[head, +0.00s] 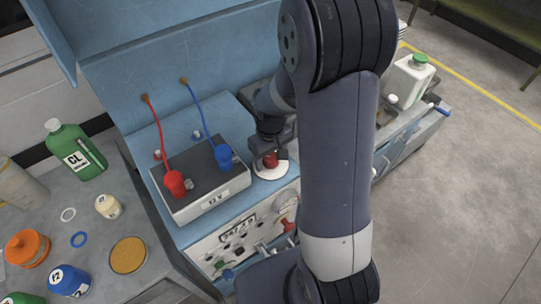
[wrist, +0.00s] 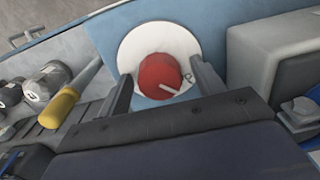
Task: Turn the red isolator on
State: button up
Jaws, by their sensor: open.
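The red isolator (wrist: 160,74) is a round red knob with a pale line on top, on a round white plate (wrist: 131,45). In the head view the knob (head: 271,160) sits on its white plate (head: 270,172) to the right of the 12 V battery. My gripper (wrist: 163,88) is open, with one finger on each side of the red knob. I cannot tell whether the fingers touch it. In the head view my gripper (head: 268,150) is above the knob and partly covers it.
A grey battery box (head: 200,205) with red (head: 175,183) and blue (head: 224,156) clamps stands left of the knob. A yellow-handled tool (wrist: 60,108) and metal parts lie left in the wrist view. A bench with bottles and lids (head: 90,225) is at the left.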

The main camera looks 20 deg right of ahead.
jog(key=shift+c, duration=0.2)
jog(key=c, duration=0.9)
jog(key=shift+c, duration=0.2)
jog(key=m+b, duration=0.1)
jog(key=m, duration=0.3)
jog(key=shift+m+b, duration=0.3)
jog(key=shift+m, duration=0.1)
jog(key=m+b, duration=0.1)
jog(key=m, duration=0.8)
jog(key=shift+b, duration=0.4)
jog(key=shift+m, duration=2.1)
